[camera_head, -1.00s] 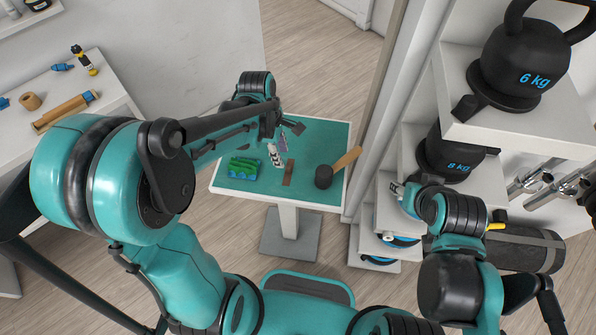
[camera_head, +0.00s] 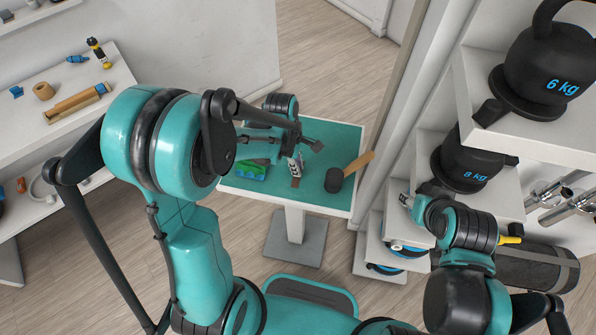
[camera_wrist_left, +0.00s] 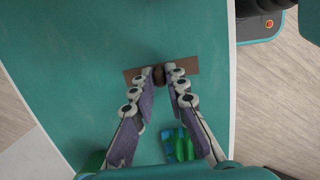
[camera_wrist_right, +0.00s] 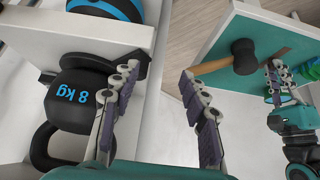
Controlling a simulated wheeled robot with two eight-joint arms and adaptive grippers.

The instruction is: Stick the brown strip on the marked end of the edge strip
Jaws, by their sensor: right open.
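The brown strip (camera_head: 295,183) lies on the teal top of the small table. In the left wrist view the brown strip (camera_wrist_left: 188,67) runs crosswise under my left fingertips, with a darker brown patch between them. My left gripper (camera_wrist_left: 161,74) points down at the strip's middle, its tips a narrow gap apart. In the head view my left gripper (camera_head: 298,166) covers part of the strip. Whether the fingers pinch it is unclear. My right gripper (camera_wrist_right: 157,75) is open and empty beside the shelves. I cannot make out an edge strip or a marked end.
A dark-headed mallet (camera_head: 334,180) with a wooden handle lies right of the strip. A green and blue item (camera_head: 252,171) lies left. Shelves with kettlebells (camera_head: 462,165) stand close on the right. A white bench (camera_head: 70,125) with small items is at left.

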